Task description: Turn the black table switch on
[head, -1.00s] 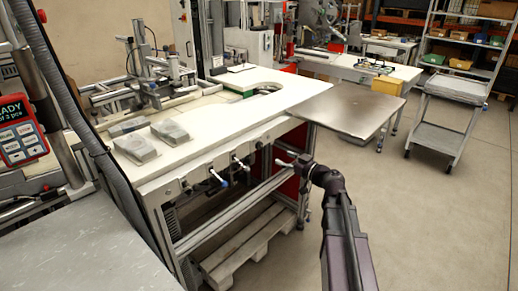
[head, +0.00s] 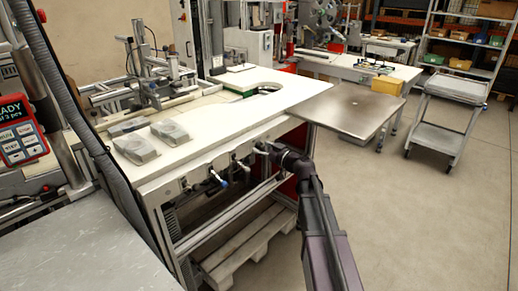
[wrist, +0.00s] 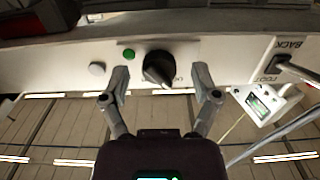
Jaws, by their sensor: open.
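The black table switch (wrist: 158,68) is a round knob with a raised grip bar on the pale front rail of the table. In the wrist view its bar points down and slightly right, and part of a small label shows beside it. My gripper (wrist: 160,84) is open and empty, with one finger on each side of the knob and gaps between. In the head view my gripper (head: 262,148) is at the table's front rail, and the black switch cannot be made out there.
A green button (wrist: 129,54) and a pale round button (wrist: 97,69) sit left of the knob. A lever switch (wrist: 290,68) marked BACK and FOOT is to the right. The white table (head: 215,112) has a metal side plate (head: 345,108) above and right of my arm.

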